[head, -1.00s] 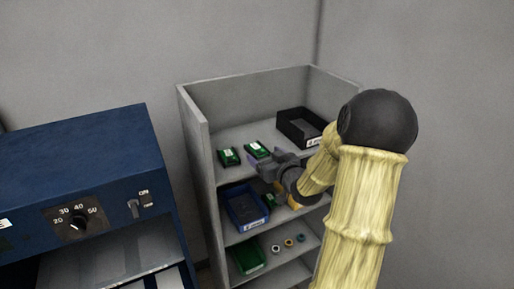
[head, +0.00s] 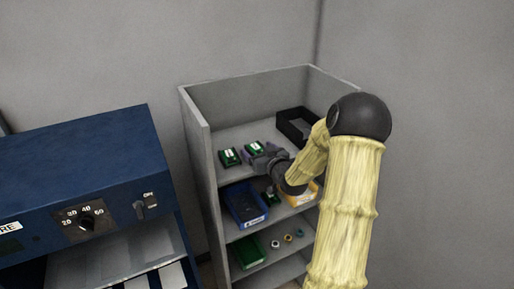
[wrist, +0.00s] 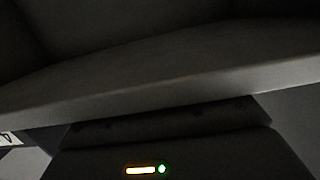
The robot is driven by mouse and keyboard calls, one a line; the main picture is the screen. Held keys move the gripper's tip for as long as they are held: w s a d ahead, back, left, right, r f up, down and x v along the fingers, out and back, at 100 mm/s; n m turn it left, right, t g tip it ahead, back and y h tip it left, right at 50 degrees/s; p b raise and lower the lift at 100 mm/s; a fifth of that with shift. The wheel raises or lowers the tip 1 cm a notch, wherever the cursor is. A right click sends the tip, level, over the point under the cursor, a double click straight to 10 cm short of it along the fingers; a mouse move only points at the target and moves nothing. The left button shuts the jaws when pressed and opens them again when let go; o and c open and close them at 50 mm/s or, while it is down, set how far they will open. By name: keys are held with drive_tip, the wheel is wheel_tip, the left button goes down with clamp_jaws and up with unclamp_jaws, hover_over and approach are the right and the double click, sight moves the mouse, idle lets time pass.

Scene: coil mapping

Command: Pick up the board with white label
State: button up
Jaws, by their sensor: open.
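Two small green boards lie on the top shelf in the head view, the left board (head: 229,157) and the right board (head: 254,147). Each carries a pale label, and they are too small to tell which label is white. The wrist view is dark and shows a shelf edge, with no board in sight.
The grey shelf unit (head: 198,125) has side walls around my gripper. A black bin (head: 293,124) stands right on the top shelf. A blue bin (head: 244,206) and a yellow bin (head: 303,197) are below, with a green bin (head: 249,252) and several coils lower. A blue machine (head: 80,165) stands left.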

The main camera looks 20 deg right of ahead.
sight(259, 151)
idle(0.4)
drive_tip(key=shift+s, duration=0.1)
drive_tip(key=c, duration=1.1)
drive_tip(key=shift+r, duration=0.15)
wheel_tip(259, 151, up, 10)
drive_tip(key=b, duration=0.3)
